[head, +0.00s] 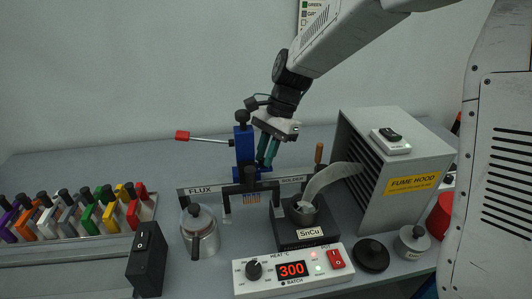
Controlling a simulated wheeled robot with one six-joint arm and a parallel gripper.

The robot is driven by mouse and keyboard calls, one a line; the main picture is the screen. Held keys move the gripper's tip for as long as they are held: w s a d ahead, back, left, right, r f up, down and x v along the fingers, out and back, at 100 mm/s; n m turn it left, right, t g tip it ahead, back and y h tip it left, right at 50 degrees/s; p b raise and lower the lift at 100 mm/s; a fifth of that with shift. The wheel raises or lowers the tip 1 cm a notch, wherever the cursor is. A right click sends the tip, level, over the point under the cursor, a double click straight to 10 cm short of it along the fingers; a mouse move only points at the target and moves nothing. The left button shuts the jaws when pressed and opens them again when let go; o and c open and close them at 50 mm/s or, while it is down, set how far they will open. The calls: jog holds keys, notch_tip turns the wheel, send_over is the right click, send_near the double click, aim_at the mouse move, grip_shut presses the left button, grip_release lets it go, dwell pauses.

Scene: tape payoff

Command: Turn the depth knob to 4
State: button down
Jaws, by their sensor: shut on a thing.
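My gripper (266,160) reaches down from above to the right side of the blue post (243,150). Its two teal fingers are shut at the depth knob, low beside the post. The knob is mostly hidden by the fingers, and its scale and pointer cannot be read from here. The blue post has a black knob on top (242,117) and a lever with a red grip (183,135) pointing left. It stands behind a dark crossbar marked FLUX (201,190) and SOLDER.
A solder pot labelled SnCu (299,238) and the fume hood (390,175) stand to the right. In front is a heat controller (282,283) reading 300. A metal can (200,236), a black box (146,262) and several coloured clips (88,218) are at left.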

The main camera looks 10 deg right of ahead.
jog(key=shift+w, duration=0.1)
jog(key=c, duration=1.4)
grip_release()
jog(key=shift+o, duration=0.2)
